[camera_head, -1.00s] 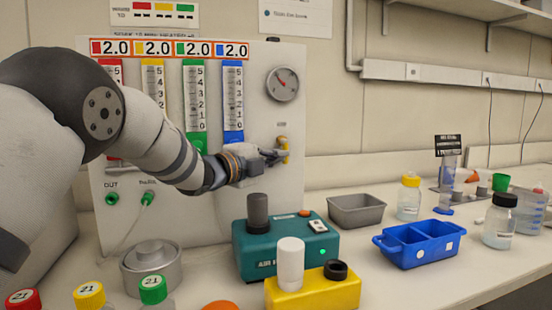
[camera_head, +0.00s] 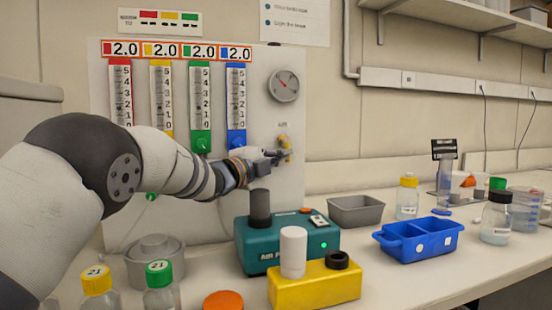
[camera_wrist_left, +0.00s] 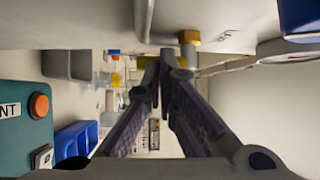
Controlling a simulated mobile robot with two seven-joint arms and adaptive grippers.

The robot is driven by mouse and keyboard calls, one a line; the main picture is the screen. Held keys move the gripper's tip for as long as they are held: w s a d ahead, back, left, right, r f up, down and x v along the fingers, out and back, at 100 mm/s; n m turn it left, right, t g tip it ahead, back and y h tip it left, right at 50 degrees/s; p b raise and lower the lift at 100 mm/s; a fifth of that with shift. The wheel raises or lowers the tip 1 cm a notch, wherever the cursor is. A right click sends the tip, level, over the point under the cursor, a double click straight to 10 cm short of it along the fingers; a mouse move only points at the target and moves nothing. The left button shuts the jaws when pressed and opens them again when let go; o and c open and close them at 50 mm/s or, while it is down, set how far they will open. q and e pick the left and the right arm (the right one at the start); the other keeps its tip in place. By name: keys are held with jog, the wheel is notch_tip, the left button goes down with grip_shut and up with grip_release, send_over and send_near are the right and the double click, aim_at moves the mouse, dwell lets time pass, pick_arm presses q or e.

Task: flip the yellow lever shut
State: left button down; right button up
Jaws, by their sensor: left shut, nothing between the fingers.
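The yellow lever (camera_head: 284,141) is on a small valve at the right side of the upright white panel (camera_head: 282,200), below the round gauge. My left gripper (camera_head: 280,156) is shut and empty, with its fingertips right at the valve, just below the lever's visible part. Whether they touch the lever cannot be told. The fingers cover part of the valve, so the lever's exact angle is unclear. In the left wrist view the shut fingertips (camera_wrist_left: 163,72) are close to a brass-coloured fitting (camera_wrist_left: 189,37) and a grey pipe. My right gripper is not in view.
A teal pump box (camera_head: 262,245) and a yellow block (camera_head: 318,288) stand below the arm. A grey tray (camera_head: 358,211), a blue tray (camera_head: 420,240) and bottles stand to the right. The gauge (camera_head: 283,85) is above the valve.

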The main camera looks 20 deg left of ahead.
pick_arm(q)
jog(key=shift+w+d+f, duration=0.2)
jog(key=shift+w+d, duration=0.05)
jog(key=shift+s, duration=0.1)
jog(key=v, duration=1.2)
